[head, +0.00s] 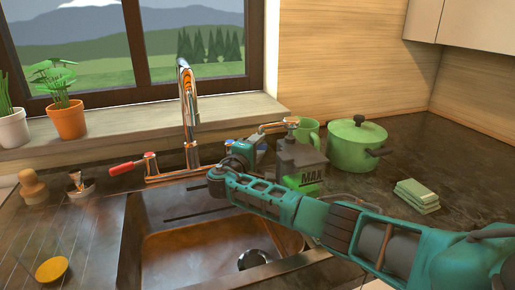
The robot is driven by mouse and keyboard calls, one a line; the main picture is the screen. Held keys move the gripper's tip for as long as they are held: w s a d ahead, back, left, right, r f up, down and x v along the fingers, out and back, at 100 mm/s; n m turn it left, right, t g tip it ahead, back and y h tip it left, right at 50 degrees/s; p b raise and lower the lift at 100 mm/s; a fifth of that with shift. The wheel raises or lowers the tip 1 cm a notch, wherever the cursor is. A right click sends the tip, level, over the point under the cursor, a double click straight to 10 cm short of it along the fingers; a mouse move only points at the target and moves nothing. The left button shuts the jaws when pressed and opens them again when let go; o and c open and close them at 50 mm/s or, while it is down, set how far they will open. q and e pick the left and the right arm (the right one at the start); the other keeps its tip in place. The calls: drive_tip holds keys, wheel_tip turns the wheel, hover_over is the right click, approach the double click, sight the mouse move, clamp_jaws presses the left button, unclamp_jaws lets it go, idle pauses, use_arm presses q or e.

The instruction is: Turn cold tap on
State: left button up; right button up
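The chrome tap (188,105) stands behind the sink, with its tall spout upright. Its red lever (127,166) points out to the left of the tap base. My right arm reaches in from the lower right over the sink, and my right gripper (240,154) is at the right side of the tap base. Small blue patches show around the gripper there. The cold lever is mostly hidden by the gripper, and I cannot tell whether they touch. The finger opening is too small and covered to make out. My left gripper is not in view.
A grey dispenser (300,158) with a chrome pump stands right beside my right gripper. A green mug (309,132), a lidded green pot (352,148) and folded green cloths (417,194) are further right. The sink basin (205,245) lies below my arm. A potted plant (67,120) stands on the sill.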

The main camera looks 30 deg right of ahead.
clamp_jaws()
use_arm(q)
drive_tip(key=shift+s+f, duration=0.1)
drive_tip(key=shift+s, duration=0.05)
use_arm(e)
drive_tip(key=shift+a+f+g, duration=0.15)
drive_tip(key=shift+g, duration=0.15)
drive_tip(key=m+g+b, duration=0.1)
drive_tip(key=s+a+m+g+h+b, duration=0.1)
drive_tip(key=g+b, duration=0.1)
drive_tip(key=m+g+h+b, duration=0.1)
drive_tip(key=b, duration=0.1)
drive_tip(key=shift+s+a+f+m+g, duration=0.1)
drive_tip(key=shift+s+a+m+g, duration=0.2)
drive_tip(key=shift+m, duration=0.1)
drive_tip(key=shift+s+a+m+g+h, duration=0.2)
drive_tip(key=shift+m+g+h, duration=0.1)
drive_tip(key=shift+g, duration=0.3)
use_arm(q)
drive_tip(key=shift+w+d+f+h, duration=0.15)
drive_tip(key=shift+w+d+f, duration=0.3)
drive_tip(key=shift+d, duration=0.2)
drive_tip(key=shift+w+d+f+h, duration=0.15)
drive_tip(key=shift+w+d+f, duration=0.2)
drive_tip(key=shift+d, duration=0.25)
use_arm(e)
drive_tip(key=shift+r, duration=0.25)
